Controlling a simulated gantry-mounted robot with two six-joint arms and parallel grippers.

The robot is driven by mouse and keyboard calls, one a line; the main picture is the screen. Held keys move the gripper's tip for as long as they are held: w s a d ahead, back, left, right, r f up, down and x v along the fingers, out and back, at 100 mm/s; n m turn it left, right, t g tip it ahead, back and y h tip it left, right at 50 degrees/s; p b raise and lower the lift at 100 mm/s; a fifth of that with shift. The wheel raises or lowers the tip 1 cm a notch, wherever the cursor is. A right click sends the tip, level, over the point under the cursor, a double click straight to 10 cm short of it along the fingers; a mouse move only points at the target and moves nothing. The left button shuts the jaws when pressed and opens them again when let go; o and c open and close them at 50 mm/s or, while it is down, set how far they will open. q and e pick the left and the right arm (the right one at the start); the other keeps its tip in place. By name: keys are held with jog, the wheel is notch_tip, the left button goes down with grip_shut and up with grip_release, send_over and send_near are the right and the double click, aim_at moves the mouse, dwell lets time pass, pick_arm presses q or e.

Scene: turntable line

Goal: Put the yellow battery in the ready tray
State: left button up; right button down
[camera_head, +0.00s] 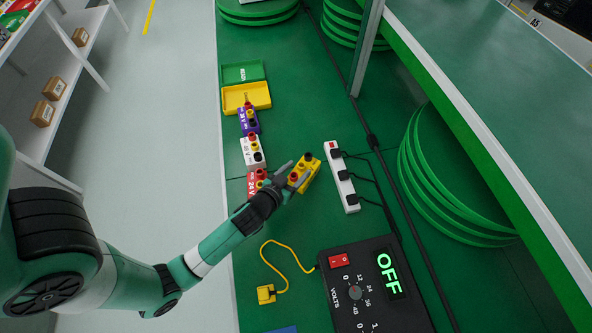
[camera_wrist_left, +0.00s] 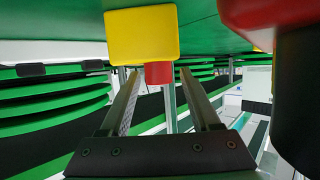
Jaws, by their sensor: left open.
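The yellow battery (camera_head: 311,167) lies on the green bench, left of the power strip. It has a dark and a red terminal. My left gripper (camera_head: 298,172) is at it, with its open fingers near the terminals. In the left wrist view a yellow block (camera_wrist_left: 142,35) with a red stub (camera_wrist_left: 158,73) shows at the tips of my left gripper (camera_wrist_left: 158,75); I cannot tell whether the fingers touch it. A green tray (camera_head: 242,73) with a small white label, hard to read, is at the back left, beside a yellow tray (camera_head: 231,100). My right gripper is not in view.
A purple battery (camera_head: 248,121), a white battery (camera_head: 252,153) and a partly hidden red battery (camera_head: 257,184) line the left edge. The power strip (camera_head: 341,176) is right of the yellow battery. A black charger box (camera_head: 375,285) reads OFF. A yellow plug (camera_head: 266,293) lies in front.

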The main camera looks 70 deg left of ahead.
pick_arm(q)
jog(key=shift+s+d+r, duration=0.1)
jog(key=shift+s+r, duration=0.05)
jog(key=shift+r, duration=0.05)
jog(key=p+v, duration=0.1)
jog(key=v, duration=1)
jog(key=shift+s, duration=0.3)
jog(key=shift+d, duration=0.1)
